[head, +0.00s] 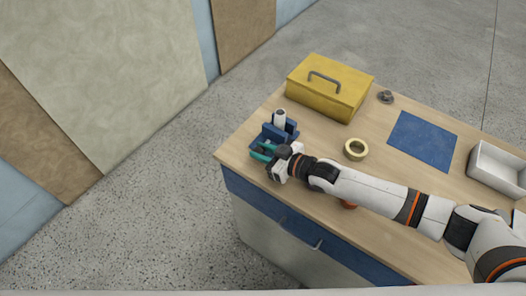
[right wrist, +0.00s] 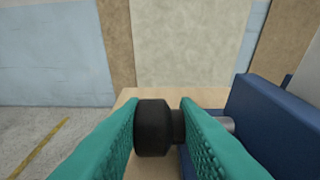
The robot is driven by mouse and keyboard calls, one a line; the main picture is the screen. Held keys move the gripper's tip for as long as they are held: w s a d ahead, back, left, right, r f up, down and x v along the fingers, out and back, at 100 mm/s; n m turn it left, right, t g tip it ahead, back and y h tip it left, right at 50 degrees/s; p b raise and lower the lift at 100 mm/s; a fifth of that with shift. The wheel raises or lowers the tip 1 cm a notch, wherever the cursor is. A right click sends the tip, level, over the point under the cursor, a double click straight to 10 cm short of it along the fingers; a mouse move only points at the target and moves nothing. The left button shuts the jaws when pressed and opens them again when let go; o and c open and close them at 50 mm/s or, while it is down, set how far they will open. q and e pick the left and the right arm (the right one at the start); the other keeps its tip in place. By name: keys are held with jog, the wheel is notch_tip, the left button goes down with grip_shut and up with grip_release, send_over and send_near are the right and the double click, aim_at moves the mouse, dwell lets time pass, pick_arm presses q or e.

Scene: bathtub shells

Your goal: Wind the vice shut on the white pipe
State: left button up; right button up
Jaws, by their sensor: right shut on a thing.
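The blue vice (head: 270,133) stands at the left end of the workbench. The white pipe (head: 279,118) stands upright between its jaws; I cannot tell whether both jaws touch it. My right gripper (head: 262,152), with teal fingers, is at the vice's near side. In the right wrist view the fingers are shut on a black knob (right wrist: 152,128), which joins a metal rod running to the blue vice body (right wrist: 275,125). The wrist hides most of the knob and handle in the head view. My left gripper is not in view.
A yellow toolbox (head: 318,100) stands behind the vice. A tape roll (head: 355,149), a small grey part (head: 386,97), a blue mat (head: 423,141) and a white tray (head: 497,168) lie to the right. A small orange-red thing (head: 349,205) is partly hidden under my arm.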

jog(key=shift+s+a+f, duration=0.2)
jog(key=shift+s+a, duration=0.05)
jog(key=shift+s, duration=0.15)
jog(key=o, duration=0.8)
jog(key=shift+a+r, duration=0.1)
jog(key=shift+w+r, duration=0.1)
jog(key=shift+w, duration=0.05)
jog(key=shift+d, duration=0.2)
jog(key=b+v, duration=0.2)
jog(key=v, duration=1)
jog(key=shift+a, duration=0.1)
